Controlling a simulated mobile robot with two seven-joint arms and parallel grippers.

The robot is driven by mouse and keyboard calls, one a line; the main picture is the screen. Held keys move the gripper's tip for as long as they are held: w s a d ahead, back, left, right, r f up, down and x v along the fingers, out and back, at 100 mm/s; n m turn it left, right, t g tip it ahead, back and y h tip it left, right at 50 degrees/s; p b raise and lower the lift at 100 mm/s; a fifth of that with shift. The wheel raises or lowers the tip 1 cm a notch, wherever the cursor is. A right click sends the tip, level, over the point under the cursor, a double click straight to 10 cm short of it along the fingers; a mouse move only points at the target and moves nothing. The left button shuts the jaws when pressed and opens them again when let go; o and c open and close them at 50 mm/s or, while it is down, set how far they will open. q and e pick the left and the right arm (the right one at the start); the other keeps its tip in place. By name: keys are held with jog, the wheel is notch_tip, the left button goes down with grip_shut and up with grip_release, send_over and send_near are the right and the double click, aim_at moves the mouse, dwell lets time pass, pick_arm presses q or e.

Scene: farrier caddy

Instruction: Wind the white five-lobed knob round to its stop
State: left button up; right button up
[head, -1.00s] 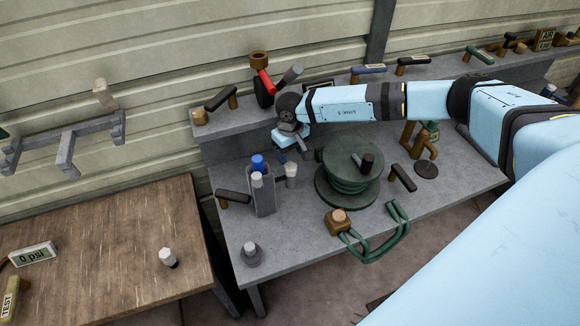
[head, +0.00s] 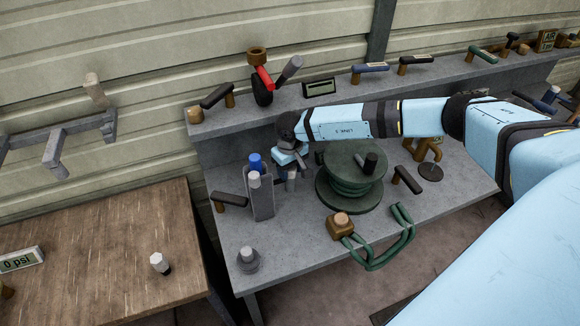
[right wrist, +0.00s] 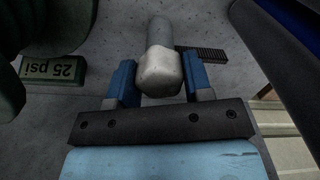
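A pale, faceted knob (right wrist: 159,72) on a grey stem stands in the right wrist view; I cannot count its lobes. In the head view its lower part (head: 291,184) shows just below my right gripper (head: 285,168), on the grey bench. In the right wrist view the two blue fingers of my right gripper (right wrist: 161,84) stand on either side of the knob, with narrow gaps, apparently not clamped. Another white-topped knob (head: 160,263) on a dark stem stands on the wooden table. My left gripper is out of view.
A dark green reel (head: 340,203) stands right of the knob, and a grey holder (head: 262,204) with a blue-topped item stands left. A green hose (head: 375,262) lies in front. A "25 psi" block (right wrist: 52,72) lies near the gripper.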

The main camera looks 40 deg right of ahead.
jog(key=shift+c, duration=0.5)
jog(key=m, duration=0.8)
jog(key=o, duration=0.9)
jog(key=shift+s, duration=0.1)
jog(key=shift+f, duration=0.1)
